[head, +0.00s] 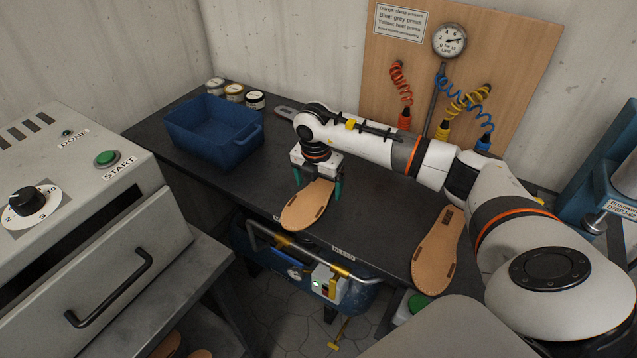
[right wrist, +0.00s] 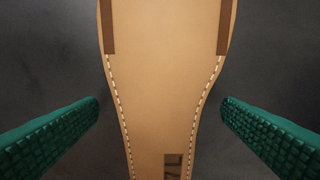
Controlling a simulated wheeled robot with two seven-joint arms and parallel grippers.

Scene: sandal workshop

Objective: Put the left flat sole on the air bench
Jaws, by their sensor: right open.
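A tan flat sole (head: 306,208) lies on the dark bench (head: 215,172), near its front edge. In the right wrist view the stitched sole (right wrist: 165,60) runs between the fingers, with a dark stamped mark near its narrow end that looks like an L and a digit. My right gripper (head: 318,188) is open, pointing down over the sole's far part, one green finger on each side. In the wrist view both fingers stand apart from the sole's edges. A second tan sole (head: 434,258) lies further right on the bench, partly beside my arm. My left gripper is not in view.
A blue bin (head: 212,133) and several small jars (head: 234,92) stand at the bench's back left. A board (head: 520,60) with a gauge (head: 449,40) and coiled hoses rises behind. A grey machine (head: 90,200) stands left; a blue press (head: 590,190) stands right.

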